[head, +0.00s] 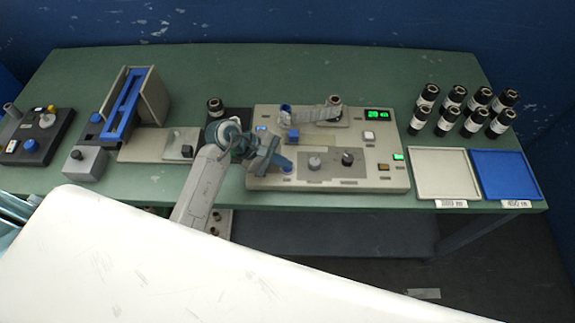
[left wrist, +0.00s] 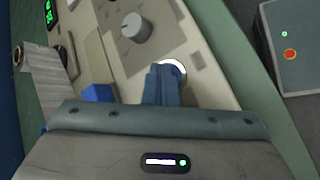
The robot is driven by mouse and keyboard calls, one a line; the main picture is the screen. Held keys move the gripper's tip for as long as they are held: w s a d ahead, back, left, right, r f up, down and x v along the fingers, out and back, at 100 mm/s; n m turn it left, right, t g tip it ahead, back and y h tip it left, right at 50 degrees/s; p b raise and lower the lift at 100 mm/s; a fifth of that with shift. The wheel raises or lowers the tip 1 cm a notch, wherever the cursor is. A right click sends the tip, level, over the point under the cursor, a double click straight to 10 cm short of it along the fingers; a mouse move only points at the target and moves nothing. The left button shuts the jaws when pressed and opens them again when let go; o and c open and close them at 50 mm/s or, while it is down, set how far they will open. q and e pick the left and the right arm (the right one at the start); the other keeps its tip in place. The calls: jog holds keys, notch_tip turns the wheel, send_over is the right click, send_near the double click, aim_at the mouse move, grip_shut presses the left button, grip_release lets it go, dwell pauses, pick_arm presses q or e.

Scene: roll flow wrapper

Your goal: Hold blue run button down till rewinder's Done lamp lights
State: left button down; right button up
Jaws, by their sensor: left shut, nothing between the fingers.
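The rewinder (head: 260,177) is a beige panel in the middle of the bench, with a film strip (head: 318,113) across its top. My left gripper (head: 287,168) is shut and empty, its blue fingertips over the panel's front left. In the left wrist view, the fingertips (left wrist: 167,70) overlap a round button with a bright white ring (left wrist: 175,66). The fingers hide most of the button; contact and pressing cannot be told. A green lamp (head: 398,157) glows at the panel's right; its label is unreadable. A dim amber lamp (head: 383,167) sits beside it. The green display (head: 377,114) is lit.
An empty white tray (head: 443,192) and blue tray (head: 505,192) lie to the right, with several black rolls (head: 472,110) behind. A blue-and-beige device (head: 150,95) and a dark control box (head: 38,136) stand left.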

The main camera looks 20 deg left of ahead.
pick_arm(q)
jog(key=shift+r, duration=0.85)
jog(key=shift+p, duration=0.3)
jog(key=shift+r+p, duration=1.05)
jog(key=shift+r, duration=1.45)
